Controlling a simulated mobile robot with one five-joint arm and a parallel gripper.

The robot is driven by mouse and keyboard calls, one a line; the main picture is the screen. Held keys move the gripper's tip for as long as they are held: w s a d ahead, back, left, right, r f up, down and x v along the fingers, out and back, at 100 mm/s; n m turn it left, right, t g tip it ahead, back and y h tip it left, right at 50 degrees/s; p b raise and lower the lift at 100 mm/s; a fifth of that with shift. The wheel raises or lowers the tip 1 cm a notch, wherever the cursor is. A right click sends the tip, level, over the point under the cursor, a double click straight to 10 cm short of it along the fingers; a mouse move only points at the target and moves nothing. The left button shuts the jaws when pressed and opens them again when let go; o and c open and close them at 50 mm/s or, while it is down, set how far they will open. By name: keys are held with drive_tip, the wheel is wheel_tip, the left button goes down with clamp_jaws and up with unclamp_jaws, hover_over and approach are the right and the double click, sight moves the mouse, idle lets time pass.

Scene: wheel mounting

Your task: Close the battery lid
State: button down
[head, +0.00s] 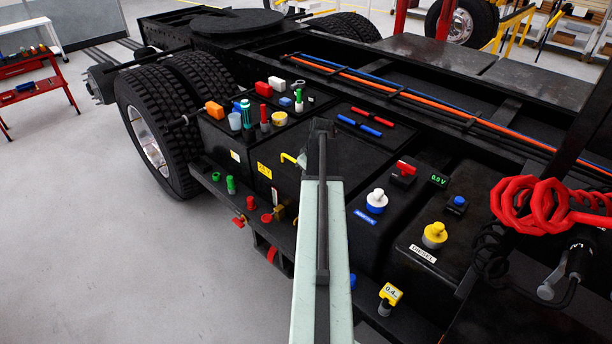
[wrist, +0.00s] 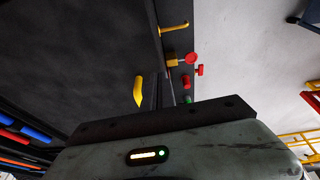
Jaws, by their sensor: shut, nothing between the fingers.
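The black battery box has a yellow 24 V label (head: 264,170) on its front face. Its broad black lid (head: 352,158) lies behind and around my gripper in the head view, with a yellow handle (head: 292,158) to the left of my gripper. I cannot tell whether the lid is fully down. My gripper (head: 321,128) is shut and empty above the lid area, at the end of my pale arm. In the wrist view a dark surface fills the left, with a yellow piece (wrist: 138,91) close by; its contact with my gripper cannot be judged.
Tools and small parts, including an orange block (head: 214,110), stand on the chassis to the left. Blue and red bars (head: 360,125) lie behind. A white-capped filler (head: 376,200) and a yellow cap (head: 435,234) stand right. Red coils (head: 535,203) hang at far right. Open floor lies left.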

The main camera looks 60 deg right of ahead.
drive_tip(key=d+p+v, duration=0.1)
drive_tip(key=p+v, duration=0.7)
drive_tip(key=v, duration=0.2)
drive_tip(key=shift+a+r+p, duration=0.4)
drive_tip(key=shift+a+r, duration=0.1)
drive_tip(key=shift+w, duration=0.1)
drive_tip(key=w+a+f+n+y+b, duration=0.1)
drive_tip(key=w+a+f+n+b, duration=0.3)
drive_tip(key=w+a, duration=0.9)
drive_tip(key=w+a+f+n+b, duration=0.1)
drive_tip(key=w+a+f+b, duration=0.2)
drive_tip(key=a, duration=0.7)
drive_tip(key=w+a+f+n+b, duration=0.15)
drive_tip(key=w+a, duration=0.35)
drive_tip(key=a, duration=0.6)
drive_tip(key=s+a+f+g+y+b, duration=0.1)
drive_tip(key=a+f+b, duration=0.1)
drive_tip(key=a, duration=0.7)
drive_tip(key=s+a+f+g+b, duration=0.1)
drive_tip(key=a+f+b, duration=0.15)
drive_tip(key=a, duration=0.55)
drive_tip(key=s+a+f+m+g+h, duration=0.1)
drive_tip(key=s+a+m, duration=0.4)
drive_tip(key=s, duration=0.2)
drive_tip(key=shift+a+f, duration=0.25)
